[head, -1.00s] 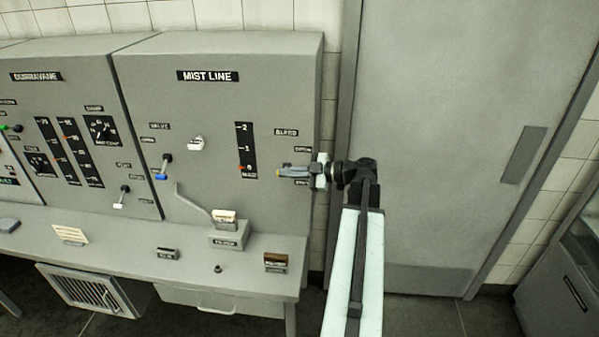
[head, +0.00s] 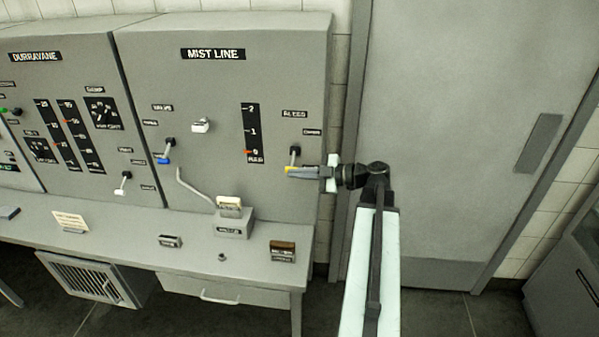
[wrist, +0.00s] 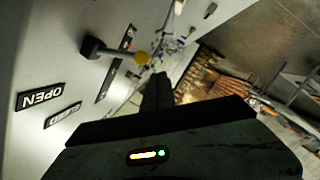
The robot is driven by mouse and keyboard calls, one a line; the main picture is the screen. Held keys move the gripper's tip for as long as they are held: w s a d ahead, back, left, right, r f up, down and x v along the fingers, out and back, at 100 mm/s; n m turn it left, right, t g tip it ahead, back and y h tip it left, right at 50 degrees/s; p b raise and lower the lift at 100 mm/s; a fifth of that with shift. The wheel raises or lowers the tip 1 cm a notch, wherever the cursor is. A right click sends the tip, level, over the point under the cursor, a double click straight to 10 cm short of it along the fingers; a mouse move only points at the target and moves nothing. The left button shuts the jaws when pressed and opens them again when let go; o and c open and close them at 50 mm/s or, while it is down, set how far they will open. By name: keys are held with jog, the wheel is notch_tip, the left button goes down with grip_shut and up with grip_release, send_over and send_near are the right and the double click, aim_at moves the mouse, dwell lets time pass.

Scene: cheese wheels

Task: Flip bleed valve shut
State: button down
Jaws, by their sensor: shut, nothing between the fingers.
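The bleed lever (head: 294,158) sits at the right of the MIST LINE panel, under the BLEED label (head: 295,114). It points down from its black pivot, with a yellow tip at the lower end. In the wrist view, the black pivot (wrist: 92,47) and yellow tip (wrist: 141,57) show, with the lever pointing away from the OPEN label (wrist: 40,97). My gripper (head: 300,171) is shut and empty, reaching in from the right beside the yellow tip. I cannot tell if they touch. The gripper covers the panel below the lever.
A blue-tipped valve lever (head: 164,154), a white knob (head: 201,125) and a gauge (head: 251,131) are on the same panel. The desk (head: 185,255) juts out below, with small blocks on it. A grey door (head: 450,150) is at the right.

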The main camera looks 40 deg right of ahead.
jog(key=s+d+r+p, duration=0.1)
jog(key=s+d+r, duration=0.1)
jog(key=s, duration=0.8)
jog(key=shift+s+d, duration=0.25)
jog(key=shift+d, duration=0.65)
jog(key=w+a+f+n+g+y+b, duration=0.25)
jog(key=w+a, duration=0.25)
jog(key=a, duration=0.6)
jog(key=w+a+f+n+g+y+b, duration=0.1)
jog(key=w+a+f+n+g, duration=0.25)
jog(key=a, duration=0.85)
jog(key=a+f+m+g+h+b, duration=0.1)
jog(key=a+f+g, duration=0.2)
jog(key=a+f, duration=0.45)
jog(key=a+f+m+g+h+b, duration=0.1)
jog(key=a+f+g+h+b, duration=0.2)
jog(key=a, duration=0.7)
jog(key=s+a+f+m+g+h, duration=0.1)
jog(key=s+a+f+m+h, duration=0.2)
jog(key=f+m, duration=0.4)
jog(key=w+d+f+m+h, duration=0.1)
jog(key=d+f+m+h, duration=0.1)
jog(key=m, duration=0.4)
jog(key=d+f+m+h, duration=0.1)
jog(key=d+m+h, duration=0.3)
jog(key=d+m, duration=0.2)
jog(key=shift+w+d+f+m, duration=0.35)
jog(key=shift+d+m, duration=0.05)
jog(key=shift+d, duration=0.1)
